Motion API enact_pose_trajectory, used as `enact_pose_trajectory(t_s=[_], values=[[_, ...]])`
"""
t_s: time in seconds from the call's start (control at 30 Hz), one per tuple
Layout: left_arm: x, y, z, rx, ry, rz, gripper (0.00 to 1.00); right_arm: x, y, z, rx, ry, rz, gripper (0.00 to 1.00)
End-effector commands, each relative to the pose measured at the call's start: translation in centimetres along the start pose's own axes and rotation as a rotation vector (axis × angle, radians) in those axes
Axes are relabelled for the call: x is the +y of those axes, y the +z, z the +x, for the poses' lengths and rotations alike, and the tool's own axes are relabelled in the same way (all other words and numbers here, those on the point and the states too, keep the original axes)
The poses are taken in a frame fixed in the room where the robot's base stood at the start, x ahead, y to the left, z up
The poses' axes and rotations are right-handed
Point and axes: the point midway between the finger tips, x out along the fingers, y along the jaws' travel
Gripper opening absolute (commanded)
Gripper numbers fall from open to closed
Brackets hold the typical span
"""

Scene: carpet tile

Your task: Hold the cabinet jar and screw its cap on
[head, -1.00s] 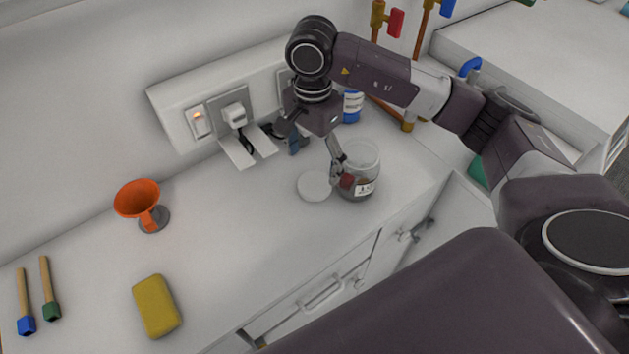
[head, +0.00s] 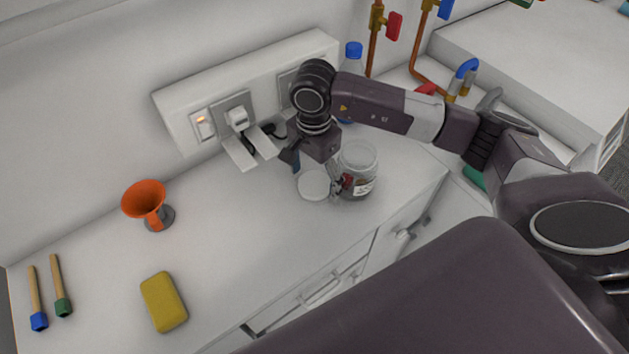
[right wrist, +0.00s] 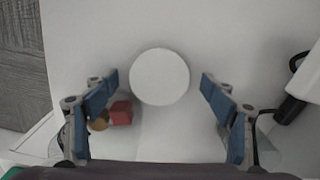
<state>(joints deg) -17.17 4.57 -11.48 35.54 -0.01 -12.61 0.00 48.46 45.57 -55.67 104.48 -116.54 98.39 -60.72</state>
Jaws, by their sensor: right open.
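The clear jar (head: 359,158) stands upright and open on the white counter, with a label and reddish contents low inside. Its white round cap (head: 314,185) lies flat just left of the jar; it also shows in the right wrist view (right wrist: 160,77). My right gripper (head: 314,172) is open above the cap, one finger on each side of it, with the right-hand finger in front of the jar in the head view. In the right wrist view my right gripper (right wrist: 159,84) has the cap centred beyond its fingertips. My left gripper is not in view.
A wall socket strip (head: 240,100) with a plug is behind. A blue-capped bottle (head: 353,58) stands behind my arm. An orange funnel (head: 146,199), a yellow sponge (head: 164,302) and two wooden-handled tools (head: 59,285) lie left. The counter between sponge and cap is clear.

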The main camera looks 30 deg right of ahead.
Motion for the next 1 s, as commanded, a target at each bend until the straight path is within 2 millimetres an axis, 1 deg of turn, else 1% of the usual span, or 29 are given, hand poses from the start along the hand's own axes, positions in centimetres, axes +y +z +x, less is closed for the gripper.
enact_pose_trajectory(t_s=[0.13, 0.17, 0.4, 0.77, 0.87, 1.0], values=[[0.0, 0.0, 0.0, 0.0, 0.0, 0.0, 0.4, 0.0, 0.0, 0.0, 0.0, 0.0, 0.0, 0.77], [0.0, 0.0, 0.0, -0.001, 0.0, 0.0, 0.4, 0.0, 0.0, 0.0, 0.0, 0.0, 0.0, 0.75], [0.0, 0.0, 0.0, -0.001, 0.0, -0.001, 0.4, 0.0, 0.0, 0.0, 0.0, 0.0, 0.0, 0.49], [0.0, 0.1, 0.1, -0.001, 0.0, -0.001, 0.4, 0.0, 0.0, -0.2, 0.0, -0.001, 0.0, 0.49], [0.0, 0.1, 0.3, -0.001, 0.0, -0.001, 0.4, -0.1, 0.0, -0.6, 0.0, -0.002, 0.0, 0.49], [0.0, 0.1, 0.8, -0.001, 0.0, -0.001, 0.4, -0.1, 0.0, -2.0, 0.0, -0.004, -0.001, 0.49]])
